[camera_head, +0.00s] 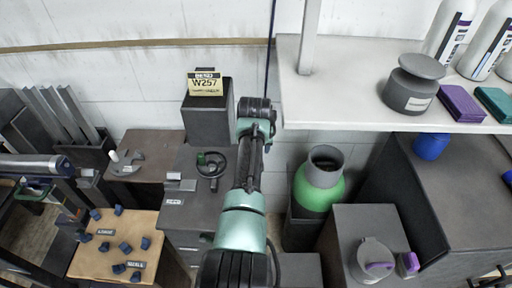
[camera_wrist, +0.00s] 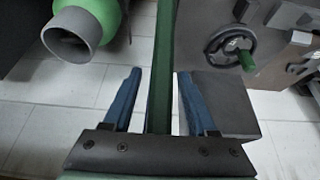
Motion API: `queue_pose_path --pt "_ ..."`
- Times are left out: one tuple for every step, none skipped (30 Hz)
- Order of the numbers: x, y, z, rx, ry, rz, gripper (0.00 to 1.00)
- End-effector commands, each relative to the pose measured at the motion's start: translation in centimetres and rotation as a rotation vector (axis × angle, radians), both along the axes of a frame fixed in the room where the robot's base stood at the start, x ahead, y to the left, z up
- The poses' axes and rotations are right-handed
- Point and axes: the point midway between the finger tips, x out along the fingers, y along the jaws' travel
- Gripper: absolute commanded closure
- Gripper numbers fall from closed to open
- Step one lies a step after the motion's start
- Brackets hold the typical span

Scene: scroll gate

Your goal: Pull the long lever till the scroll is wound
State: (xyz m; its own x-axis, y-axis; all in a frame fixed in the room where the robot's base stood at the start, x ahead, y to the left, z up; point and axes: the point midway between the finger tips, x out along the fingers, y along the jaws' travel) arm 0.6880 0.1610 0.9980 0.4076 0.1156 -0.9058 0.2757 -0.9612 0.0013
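In the wrist view a long green bar (camera_wrist: 162,45), which looks like the long lever, runs from the top edge down between the fingers of my gripper (camera_wrist: 159,73). The two blue fingers stand apart, one on each side of the bar, with a gap showing on both sides. My gripper is open around the bar and does not clamp it. The bar's lower end is hidden behind the gripper body. In the head view my arm hides the gripper. I cannot make out a scroll in either view.
A handwheel (camera_head: 211,165) with a green knob sits on a dark cabinet beside my arm. A box bears a W257 sign (camera_head: 206,84). A green round vessel (camera_head: 319,180) with a grey neck stands right of my arm. A white shelf (camera_head: 345,104) overhangs at right.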

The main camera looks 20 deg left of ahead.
Motion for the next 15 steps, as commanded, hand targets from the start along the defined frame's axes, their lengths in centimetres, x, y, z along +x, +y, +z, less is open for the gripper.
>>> queue_pose_path --pt "0.0 0.0 0.0 0.001 0.001 0.0 0.43" --pt "0.0 0.0 -0.1 0.0 0.002 0.0 0.43" --pt "-0.1 0.0 -0.1 0.0 0.002 0.0 0.43" --pt "-0.1 0.0 -0.1 0.0 0.002 0.0 0.43" --pt "-0.1 0.0 -0.1 0.0 0.002 0.0 0.43" --pt "-0.1 0.0 0.0 0.0 0.002 0.0 0.43" --pt "-0.1 0.0 0.0 0.0 0.002 0.0 0.43" --pt "-0.1 0.0 0.1 0.0 0.002 0.0 0.43" --pt "-0.2 0.0 0.2 0.001 0.001 0.0 0.43" --pt "-0.2 0.0 0.3 0.0 0.002 0.0 0.43" --pt "-0.3 0.0 0.5 0.0 0.003 0.0 0.43" --pt "-0.4 -0.1 0.8 0.0 0.002 0.0 0.43" --pt "-0.5 -0.1 1.1 0.001 0.001 0.0 0.43" --pt "-0.7 -0.1 1.4 0.001 0.001 0.0 0.43" --pt "-0.8 -0.2 1.9 0.001 0.0 0.0 0.43"
